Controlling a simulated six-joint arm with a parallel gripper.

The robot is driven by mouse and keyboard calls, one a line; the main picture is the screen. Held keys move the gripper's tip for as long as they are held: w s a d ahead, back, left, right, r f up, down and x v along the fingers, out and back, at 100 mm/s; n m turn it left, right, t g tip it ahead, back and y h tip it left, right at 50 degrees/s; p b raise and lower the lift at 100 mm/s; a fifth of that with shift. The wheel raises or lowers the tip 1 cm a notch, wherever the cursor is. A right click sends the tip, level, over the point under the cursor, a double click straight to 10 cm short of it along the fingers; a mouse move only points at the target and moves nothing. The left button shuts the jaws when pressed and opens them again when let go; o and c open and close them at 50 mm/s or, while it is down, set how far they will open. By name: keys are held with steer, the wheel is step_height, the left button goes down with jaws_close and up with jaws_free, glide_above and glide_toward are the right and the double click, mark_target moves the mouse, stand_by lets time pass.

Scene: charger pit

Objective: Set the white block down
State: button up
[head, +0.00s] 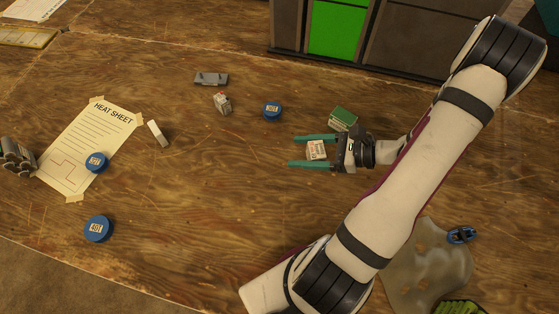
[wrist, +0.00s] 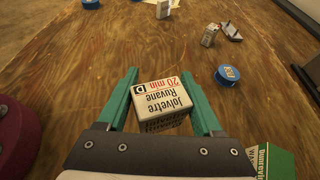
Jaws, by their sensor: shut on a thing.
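A white block (head: 317,150) printed with black and red lettering sits between the teal fingers of my gripper (head: 290,151). In the wrist view the block (wrist: 162,100) shows its lettered face, "Jolvetre Ruvane 20 min". My gripper (wrist: 162,78) is shut on it, with one finger along each side. The fingers point left in the head view. The block's underside is hidden, and I cannot tell whether it touches the table.
A green and white box (head: 343,118) stands close beside my gripper. Blue round tins (head: 272,110), a small white carton (head: 222,102), a grey piece (head: 211,79) and a plain white piece (head: 158,134) lie left. The wooden table (head: 220,200) is clear left of the fingers.

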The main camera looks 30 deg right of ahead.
glide_above(275, 165)
steer(key=f, duration=0.4)
steer(key=shift+s+d, duration=0.1)
steer(key=shift+s, duration=0.15)
steer(key=shift+w+f, duration=0.2)
steer(key=shift+f, duration=1.9)
steer(key=shift+f, duration=0.1)
steer(key=o, duration=1.4)
steer(key=shift+c, duration=0.2)
